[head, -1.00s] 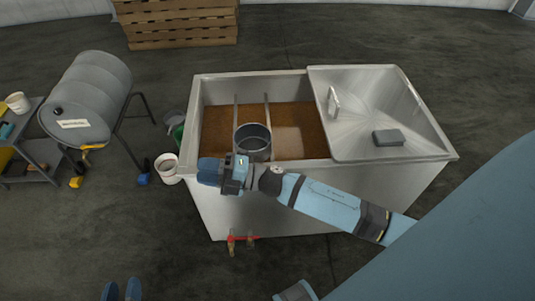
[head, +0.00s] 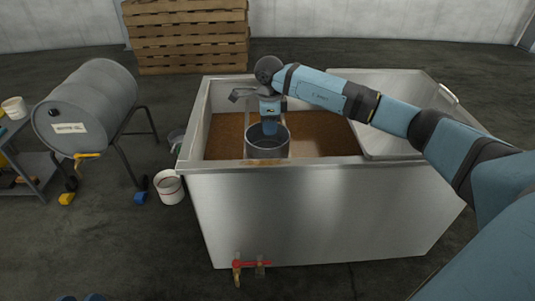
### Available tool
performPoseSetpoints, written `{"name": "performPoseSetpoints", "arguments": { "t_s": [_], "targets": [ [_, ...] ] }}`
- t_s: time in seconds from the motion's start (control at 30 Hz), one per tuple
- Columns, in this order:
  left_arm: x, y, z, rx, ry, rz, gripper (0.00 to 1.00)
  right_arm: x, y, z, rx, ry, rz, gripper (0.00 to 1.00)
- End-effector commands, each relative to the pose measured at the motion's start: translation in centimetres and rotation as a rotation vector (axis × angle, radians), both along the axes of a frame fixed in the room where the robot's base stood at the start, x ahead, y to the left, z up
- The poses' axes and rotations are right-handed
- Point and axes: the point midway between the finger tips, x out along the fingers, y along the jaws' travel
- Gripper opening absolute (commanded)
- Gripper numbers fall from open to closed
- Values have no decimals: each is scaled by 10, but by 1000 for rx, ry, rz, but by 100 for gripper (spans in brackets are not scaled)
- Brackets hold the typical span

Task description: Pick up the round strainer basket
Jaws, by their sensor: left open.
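The round strainer basket (head: 268,148) is a grey open-topped cylinder at the front of the open tank, above brown liquid, with its mouth upward. My right arm reaches in from the right. My right gripper (head: 270,120) points down at the basket's mouth, with a blue finger part showing inside the far rim. Whether its jaws close on the rim is hidden.
The steel tank (head: 320,205) has a lid (head: 385,145) on its right and a red-handled valve (head: 252,264) low in front. A grey drum (head: 85,105) on a stand and a white bucket (head: 168,187) stand left. Wooden pallets (head: 187,35) are behind.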

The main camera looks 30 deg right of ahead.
Motion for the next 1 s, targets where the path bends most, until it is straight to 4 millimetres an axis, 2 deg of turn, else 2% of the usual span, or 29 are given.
{"name": "performPoseSetpoints", "arguments": {
  "t_s": [0.03,0.23,0.47,0.73,1.0],
  "targets": [
    [1,0,-7,7,12,-4,40,-1,1,-16,1,4,1,33],
    [2,-2,-23,31,58,-17,40,0,1,-52,4,2,0,33],
    [2,-2,-31,43,83,-26,40,0,2,-69,6,1,1,33],
    [3,-5,-61,87,161,-53,40,1,3,-108,6,2,1,33],
    [3,-5,-65,99,184,-61,40,1,3,-116,6,0,1,33]
  ]
}}
